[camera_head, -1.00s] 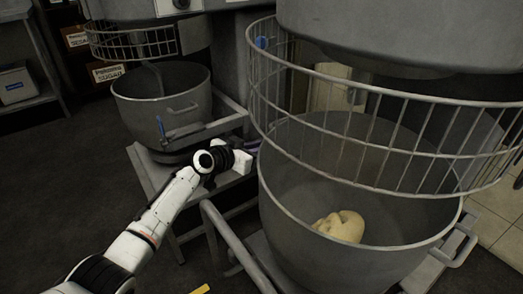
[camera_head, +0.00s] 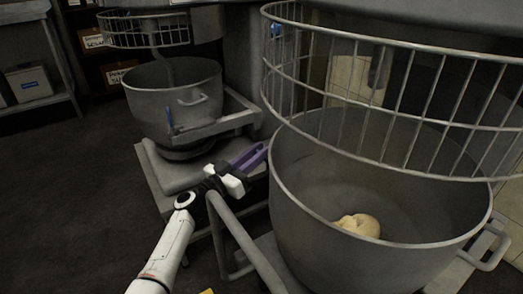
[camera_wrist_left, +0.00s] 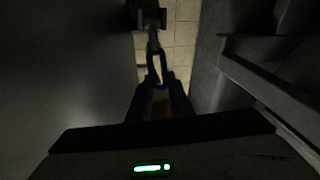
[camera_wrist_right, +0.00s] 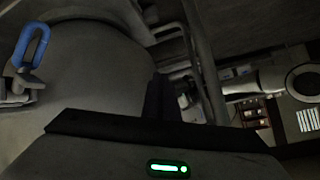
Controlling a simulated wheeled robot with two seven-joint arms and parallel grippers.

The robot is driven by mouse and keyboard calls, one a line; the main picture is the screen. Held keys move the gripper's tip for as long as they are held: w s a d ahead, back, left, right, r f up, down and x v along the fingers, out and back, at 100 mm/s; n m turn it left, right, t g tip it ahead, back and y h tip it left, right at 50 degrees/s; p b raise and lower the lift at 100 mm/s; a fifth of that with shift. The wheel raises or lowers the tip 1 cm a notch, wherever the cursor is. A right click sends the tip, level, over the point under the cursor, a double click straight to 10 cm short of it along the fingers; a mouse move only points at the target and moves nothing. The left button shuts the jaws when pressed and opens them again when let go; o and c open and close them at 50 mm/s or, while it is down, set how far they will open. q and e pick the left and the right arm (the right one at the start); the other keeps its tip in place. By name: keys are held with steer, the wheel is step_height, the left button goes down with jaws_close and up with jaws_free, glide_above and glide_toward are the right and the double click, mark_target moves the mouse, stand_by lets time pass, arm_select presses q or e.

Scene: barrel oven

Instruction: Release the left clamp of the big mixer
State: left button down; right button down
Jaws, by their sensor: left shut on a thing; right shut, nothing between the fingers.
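The big mixer's bowl (camera_head: 375,190) stands at the right with a lump of dough (camera_head: 358,226) inside. My left gripper (camera_head: 252,156) reaches to the left side of this bowl, with its fingers pointing at the gap beside it. In the left wrist view the left clamp's dark blue loop handle (camera_wrist_left: 157,70) lies at the fingertips, and the gripper is shut on it. The head view does not show this clamp clearly. My right gripper shows only in the right wrist view (camera_wrist_right: 160,98); it is shut and empty. Another blue loop handle (camera_wrist_right: 32,45) is at the left there.
The wire guard (camera_head: 400,110) hangs above the big bowl. A smaller mixer bowl (camera_head: 170,95) with a blue clamp handle (camera_head: 169,118) stands behind to the left. A grey tubular rail (camera_head: 240,235) runs close under my left gripper. The dark floor at left is clear.

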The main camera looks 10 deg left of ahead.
arm_select(q)
steer(key=shift+s+a+f, duration=0.15)
steer(key=shift+f, duration=0.1)
stand_by(0.4)
steer(key=c, duration=1.6)
jaws_free()
steer(key=shift+r, duration=0.15)
